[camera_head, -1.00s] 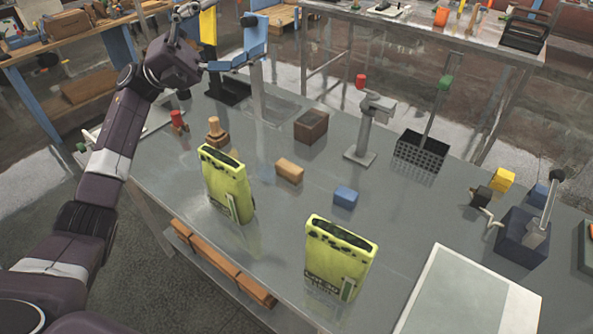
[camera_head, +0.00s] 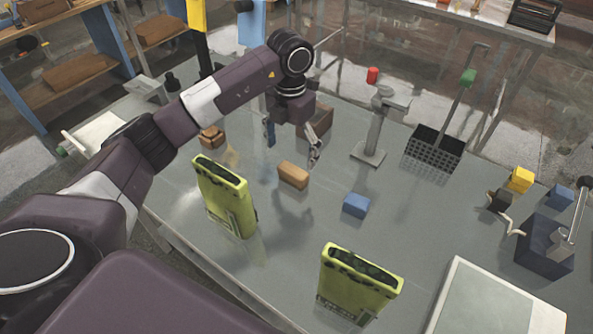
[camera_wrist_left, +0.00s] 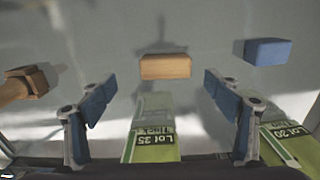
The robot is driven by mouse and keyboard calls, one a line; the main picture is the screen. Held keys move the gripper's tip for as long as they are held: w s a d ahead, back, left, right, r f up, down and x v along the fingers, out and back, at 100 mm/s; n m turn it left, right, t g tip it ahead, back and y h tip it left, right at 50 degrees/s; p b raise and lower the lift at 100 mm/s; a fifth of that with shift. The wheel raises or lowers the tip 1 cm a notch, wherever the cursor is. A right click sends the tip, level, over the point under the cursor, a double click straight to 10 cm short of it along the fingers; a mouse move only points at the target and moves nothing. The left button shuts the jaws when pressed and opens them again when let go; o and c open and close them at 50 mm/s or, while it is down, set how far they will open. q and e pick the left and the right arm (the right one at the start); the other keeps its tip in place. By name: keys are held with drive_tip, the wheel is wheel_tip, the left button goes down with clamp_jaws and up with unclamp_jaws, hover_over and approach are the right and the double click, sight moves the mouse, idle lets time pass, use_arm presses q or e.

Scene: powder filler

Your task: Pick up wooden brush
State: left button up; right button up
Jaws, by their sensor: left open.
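My left gripper (camera_head: 291,143) is open and points down above the table, with nothing between its fingers. A plain light-brown wooden block (camera_head: 293,176) lies just in front of it in the head view. In the left wrist view, this block (camera_wrist_left: 165,67) lies ahead, centred between the two spread blue-padded fingers (camera_wrist_left: 160,108). A wooden piece with a knob-like handle, which looks like the wooden brush (camera_head: 210,138), stands left of the gripper, partly hidden by my arm. It also shows at the left edge of the wrist view (camera_wrist_left: 30,82), outside the fingers. My right gripper is not in view.
Two yellow-green packs (camera_head: 226,197) (camera_head: 357,283) stand near the table's front. A blue block (camera_head: 356,205) lies right of the wooden block. A brown open box (camera_head: 319,121) is close behind the gripper. A grey stand (camera_head: 372,130) and black basket (camera_head: 433,150) are farther right.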

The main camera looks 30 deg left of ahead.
sight(293, 169)
use_arm(q)
drive_tip(key=shift+s+d+f+p, duration=0.1)
drive_tip(key=shift+f+p, duration=0.1)
drive_tip(key=shift+f, duration=0.25)
drive_tip(key=shift+s+d+f+p, duration=0.1)
drive_tip(key=shift+f+p, duration=0.1)
drive_tip(key=shift+f, duration=0.2)
wheel_tip(293, 169, down, 4)
drive_tip(key=shift+d+f+p, duration=0.15)
drive_tip(key=shift+f+p, duration=0.1)
drive_tip(key=shift+p, duration=0.9)
drive_tip(key=shift+f, duration=0.25)
drive_tip(key=shift+c, duration=0.7)
drive_tip(key=c, duration=1.1)
